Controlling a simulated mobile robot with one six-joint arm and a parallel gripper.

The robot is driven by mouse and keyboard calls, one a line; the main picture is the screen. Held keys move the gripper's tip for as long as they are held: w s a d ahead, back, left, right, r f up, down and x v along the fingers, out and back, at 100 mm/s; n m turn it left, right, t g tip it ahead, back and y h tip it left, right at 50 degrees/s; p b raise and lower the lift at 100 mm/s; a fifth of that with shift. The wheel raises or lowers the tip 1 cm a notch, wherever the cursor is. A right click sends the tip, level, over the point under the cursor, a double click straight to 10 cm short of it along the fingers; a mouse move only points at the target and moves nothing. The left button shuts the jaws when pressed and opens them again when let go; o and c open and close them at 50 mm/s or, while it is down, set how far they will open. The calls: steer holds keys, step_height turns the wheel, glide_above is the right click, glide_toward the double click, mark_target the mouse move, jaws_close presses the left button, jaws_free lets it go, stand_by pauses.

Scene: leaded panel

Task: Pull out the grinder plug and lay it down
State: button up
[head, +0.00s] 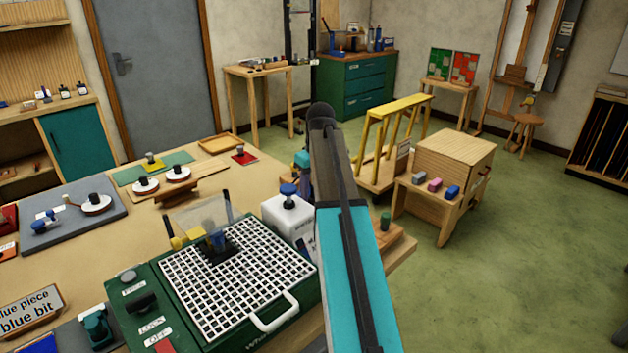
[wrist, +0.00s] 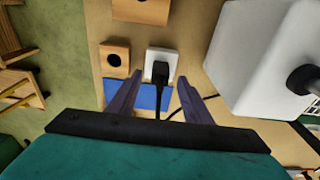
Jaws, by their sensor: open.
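A black plug (wrist: 160,72) with a dark cord sits in a white socket (wrist: 162,56) in the wrist view. My gripper (wrist: 160,76) is open, its two purple fingers on either side of the plug with gaps showing. I cannot tell whether the fingertips are level with the plug in depth. The cord runs down between the fingers and off to the right. A blue patch (wrist: 148,97) lies below the socket. In the head view my arm hides the plug and socket. The green grinder with a white grid top (head: 235,270) stands on the bench.
A white box with a knob (wrist: 262,50) stands close right of the fingers; it shows in the head view (head: 293,222) too. Wooden blocks with holes (wrist: 115,58) are near the socket at left.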

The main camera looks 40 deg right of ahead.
mark_target(312, 197)
steer(key=shift+w+f, duration=0.15)
steer(key=shift+f, duration=1.4)
jaws_close()
steer(key=shift+r+p, duration=1)
stand_by(1.0)
steer(key=shift+r+p, duration=0.3)
steer(key=shift+r, duration=0.05)
steer(key=shift+r, duration=0.2)
stand_by(0.5)
